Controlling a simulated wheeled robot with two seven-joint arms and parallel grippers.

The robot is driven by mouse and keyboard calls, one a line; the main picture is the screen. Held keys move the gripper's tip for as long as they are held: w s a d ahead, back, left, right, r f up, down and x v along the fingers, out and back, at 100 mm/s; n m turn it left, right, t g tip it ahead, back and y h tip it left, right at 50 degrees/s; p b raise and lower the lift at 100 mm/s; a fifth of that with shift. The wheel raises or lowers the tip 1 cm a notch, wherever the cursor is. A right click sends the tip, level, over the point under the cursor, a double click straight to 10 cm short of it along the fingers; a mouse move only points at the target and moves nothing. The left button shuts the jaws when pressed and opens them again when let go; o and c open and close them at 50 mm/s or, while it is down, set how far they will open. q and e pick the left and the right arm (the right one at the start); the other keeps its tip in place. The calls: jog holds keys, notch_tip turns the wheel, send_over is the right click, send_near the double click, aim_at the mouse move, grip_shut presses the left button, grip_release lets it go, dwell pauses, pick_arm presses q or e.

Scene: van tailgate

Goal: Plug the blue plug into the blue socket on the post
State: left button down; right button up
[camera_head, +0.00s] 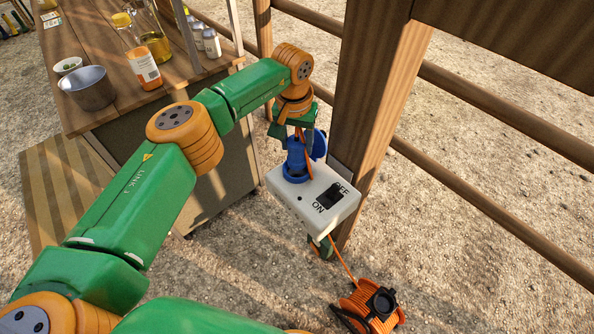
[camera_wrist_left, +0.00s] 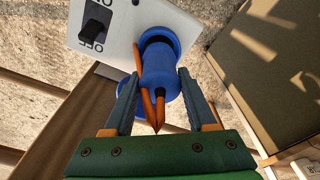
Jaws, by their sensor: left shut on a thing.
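The blue plug (camera_wrist_left: 161,78) is between the two fingers of my left gripper (camera_wrist_left: 160,98), which is shut on it. Its front end sits at the mouth of the blue socket (camera_wrist_left: 178,38), with a dark gap showing inside the ring; how deep it sits I cannot tell. In the head view the socket (camera_head: 295,172) is on the top of a white box at the wooden post (camera_head: 372,110), and my left gripper (camera_head: 296,140) is just above it. A blue flap (camera_head: 318,146) stands open beside the plug. My right gripper is not clearly in view.
The white box (camera_head: 306,207) has a black ON/OFF switch (camera_head: 333,196). An orange cable reel (camera_head: 368,306) lies on the ground below. A wooden table (camera_head: 108,98) with bottles and a metal bowl (camera_head: 89,90) stands left. Fence rails (camera_head: 500,120) run right of the post.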

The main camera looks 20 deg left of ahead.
pick_arm(q)
jog(key=shift+f, duration=0.1)
jog(key=shift+f+b, duration=1.1)
jog(key=shift+f, duration=0.4)
jog(key=shift+c, duration=0.6)
grip_release()
jog(key=r, duration=0.4)
jog(key=s+r, duration=0.1)
jog(key=r, duration=0.2)
jog(key=shift+r, duration=0.1)
